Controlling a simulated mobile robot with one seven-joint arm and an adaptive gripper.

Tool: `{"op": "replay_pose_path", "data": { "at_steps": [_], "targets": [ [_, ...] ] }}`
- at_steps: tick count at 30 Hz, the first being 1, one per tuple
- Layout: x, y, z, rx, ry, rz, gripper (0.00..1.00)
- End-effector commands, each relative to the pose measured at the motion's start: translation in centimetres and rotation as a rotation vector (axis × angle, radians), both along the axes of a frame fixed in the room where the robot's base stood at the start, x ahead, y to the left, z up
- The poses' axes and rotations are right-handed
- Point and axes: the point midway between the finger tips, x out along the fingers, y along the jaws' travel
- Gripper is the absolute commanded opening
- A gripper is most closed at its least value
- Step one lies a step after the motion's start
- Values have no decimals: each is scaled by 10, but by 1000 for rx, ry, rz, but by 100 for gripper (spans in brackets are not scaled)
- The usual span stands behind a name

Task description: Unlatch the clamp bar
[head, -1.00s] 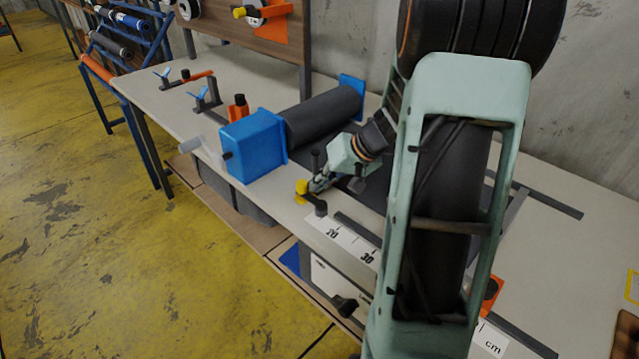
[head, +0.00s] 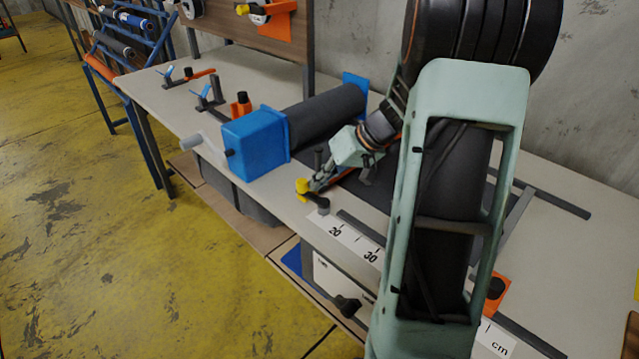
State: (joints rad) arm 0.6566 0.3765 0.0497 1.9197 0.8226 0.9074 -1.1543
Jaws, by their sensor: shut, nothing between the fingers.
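My gripper (head: 315,187) points down and left over the front edge of the workbench, its fingers closed with nothing seen between them. Its tips are right beside a small yellow knob (head: 302,186); I cannot tell whether they touch it. A short dark piece with a round end (head: 322,206) lies just below the knob. A thin dark upright post (head: 318,158) stands just behind the fingers. An orange strip (head: 345,173) shows under my gripper. The clamp bar is not clearly distinguishable; my wrist and arm hide much of this area.
A ruler strip (head: 350,240) runs along the bench (head: 150,92) front. Small blue-handled clamps (head: 208,92) sit farther left.

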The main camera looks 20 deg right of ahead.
Motion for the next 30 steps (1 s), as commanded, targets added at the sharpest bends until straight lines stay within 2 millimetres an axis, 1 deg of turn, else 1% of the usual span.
{"op": "replay_pose_path", "data": {
  "at_steps": [1, 6, 17, 27, 29, 30],
  "targets": [
    [1, 1, -3, 1, 0, 27, 0],
    [1, 6, -3, 0, -1, 152, 0],
    [-2, 19, 0, 2, -1, 495, 0],
    [-9, 30, 2, 2, -2, 819, 0],
    [-10, 32, 2, 2, -2, 877, 0],
    [-12, 33, 2, 1, -1, 879, 0]
  ]
}}
